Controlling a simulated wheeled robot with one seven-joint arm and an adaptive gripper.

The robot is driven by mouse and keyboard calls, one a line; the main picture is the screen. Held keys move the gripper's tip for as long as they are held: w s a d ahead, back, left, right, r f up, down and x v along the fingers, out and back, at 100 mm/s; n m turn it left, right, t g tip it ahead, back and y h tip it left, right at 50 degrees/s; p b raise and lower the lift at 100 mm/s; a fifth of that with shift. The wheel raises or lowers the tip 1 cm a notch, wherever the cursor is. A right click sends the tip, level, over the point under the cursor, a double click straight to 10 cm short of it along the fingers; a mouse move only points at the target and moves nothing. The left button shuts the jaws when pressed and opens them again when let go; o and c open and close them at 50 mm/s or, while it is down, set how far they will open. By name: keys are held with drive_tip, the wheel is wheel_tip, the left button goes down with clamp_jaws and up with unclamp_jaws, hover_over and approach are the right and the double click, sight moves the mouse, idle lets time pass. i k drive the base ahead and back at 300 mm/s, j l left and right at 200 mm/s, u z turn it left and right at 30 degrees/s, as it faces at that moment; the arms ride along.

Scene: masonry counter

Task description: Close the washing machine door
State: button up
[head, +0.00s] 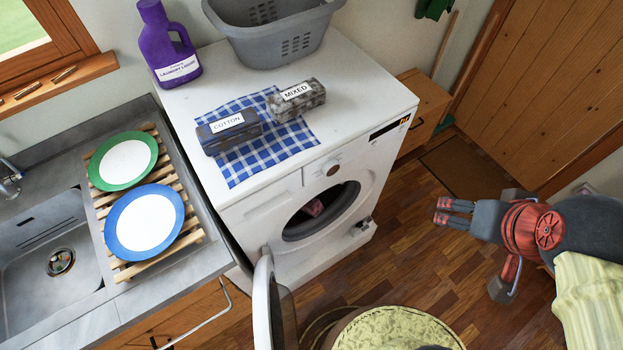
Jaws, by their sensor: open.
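The white washing machine (375,118) stands in the middle of the head view, its front facing the lower right. Its round opening (322,211) is uncovered, and a reddish piece of cloth shows inside the dark drum. The door (265,306) stands wide open, swung out from the left side of the opening and seen nearly edge-on. Its lower end is cut off by the picture's bottom edge. My gripper (441,211) is open and empty, at the right of the view. It points left towards the machine's front, apart from both machine and door.
A round yellow-topped thing (395,330) sits low, right of the door. A counter with a sink (50,265) and plates is at left. A purple bottle (167,48), grey basket (270,38) and two labelled boxes stand on the machine. Wooden floor (395,262) lies clear before it.

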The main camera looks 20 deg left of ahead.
sight(267, 321)
drive_tip(key=k+l+u, duration=0.15)
drive_tip(key=k+u, duration=0.2)
drive_tip(key=k, duration=0.65)
drive_tip(key=k+j+u, duration=0.15)
drive_tip(key=j, duration=0.55)
drive_tip(key=j+u, duration=0.15)
drive_tip(key=j, duration=0.5)
drive_tip(key=k+l+z, duration=0.15)
drive_tip(key=k+l, duration=0.15)
drive_tip(key=k, duration=0.05)
